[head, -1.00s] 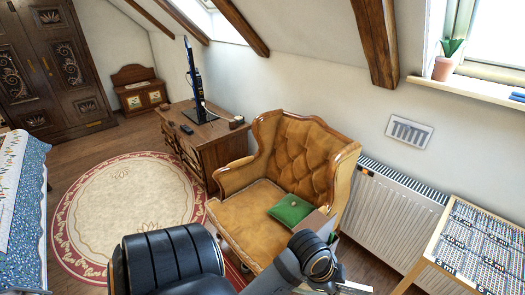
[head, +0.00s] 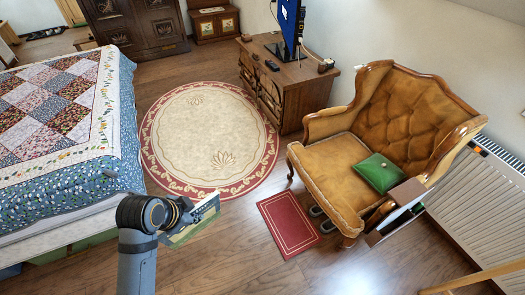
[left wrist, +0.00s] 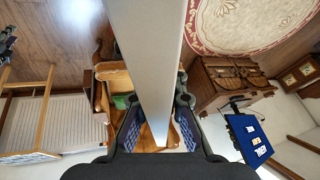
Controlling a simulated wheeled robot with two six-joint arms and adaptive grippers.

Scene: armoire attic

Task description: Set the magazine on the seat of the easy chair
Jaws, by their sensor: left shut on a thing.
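The magazine (head: 203,222) is in my left gripper (head: 192,214), held above the wood floor between the bed and the red mat. It also shows in the left wrist view as a pale, edge-on slab (left wrist: 148,50) between the two fingers (left wrist: 158,118). The easy chair (head: 330,172), tan with a tufted back and wooden trim, stands to the right, well apart from the gripper. A green cushion (head: 379,172) lies on the right part of its seat; the left and front of the seat are bare. My right gripper is not in view.
A small red mat (head: 287,224) lies before the chair. A wooden holder (head: 402,200) stands against the chair's right side. The quilted bed (head: 70,140) is at left, a round rug (head: 208,140) at the middle, and a wooden cabinet (head: 285,85) behind.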

